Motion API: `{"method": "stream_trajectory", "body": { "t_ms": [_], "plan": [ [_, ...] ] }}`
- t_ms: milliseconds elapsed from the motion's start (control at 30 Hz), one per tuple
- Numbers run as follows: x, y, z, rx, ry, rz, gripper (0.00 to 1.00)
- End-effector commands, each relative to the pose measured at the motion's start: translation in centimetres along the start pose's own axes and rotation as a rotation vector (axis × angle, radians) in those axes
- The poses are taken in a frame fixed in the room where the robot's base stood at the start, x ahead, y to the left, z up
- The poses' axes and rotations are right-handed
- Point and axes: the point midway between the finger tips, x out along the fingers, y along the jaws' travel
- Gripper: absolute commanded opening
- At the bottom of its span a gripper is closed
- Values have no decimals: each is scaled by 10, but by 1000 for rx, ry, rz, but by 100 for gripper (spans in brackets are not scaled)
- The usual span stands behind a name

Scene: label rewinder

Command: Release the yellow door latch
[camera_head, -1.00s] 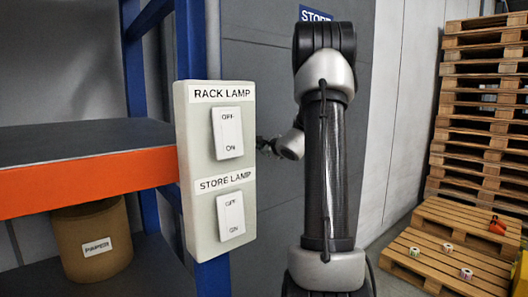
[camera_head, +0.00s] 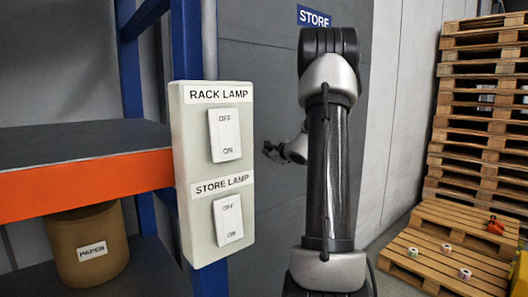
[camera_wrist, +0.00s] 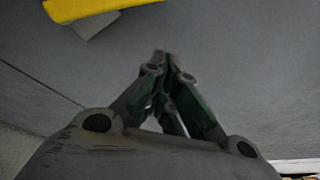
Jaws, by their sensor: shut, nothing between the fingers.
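The yellow door latch (camera_wrist: 95,8) shows in the wrist view at the top left edge, with a small grey piece below it; the rest of it is cut off by the frame. It lies on a grey door panel (camera_wrist: 240,60). My gripper (camera_wrist: 162,58) is shut and empty, its fingertips together over the grey surface, below and to the right of the latch and apart from it in the picture. In the head view my gripper (camera_head: 270,150) is small beside the grey STORE door (camera_head: 265,60). No latch shows in the head view.
A switch panel (camera_head: 184,215) with RACK LAMP and STORE LAMP rockers stands on the blue rack post (camera_head: 190,45), left of my arm. An orange-edged shelf (camera_head: 80,183) and a paper bin (camera_head: 85,270) are at left. Stacked pallets (camera_head: 475,120) stand at right.

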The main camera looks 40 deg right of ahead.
Motion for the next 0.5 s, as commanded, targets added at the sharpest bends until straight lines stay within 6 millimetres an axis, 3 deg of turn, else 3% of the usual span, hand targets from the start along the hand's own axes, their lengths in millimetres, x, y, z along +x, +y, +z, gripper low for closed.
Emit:
{"method": "stream_trajectory", "body": {
  "t_ms": [33, 200, 500],
  "plan": [
    [-15, 0, 2, -2, -2, -5, 0],
    [-51, 6, 0, -2, 0, -4, 0],
    [-81, 11, -2, -3, 1, -3, 0]
  ]
}}
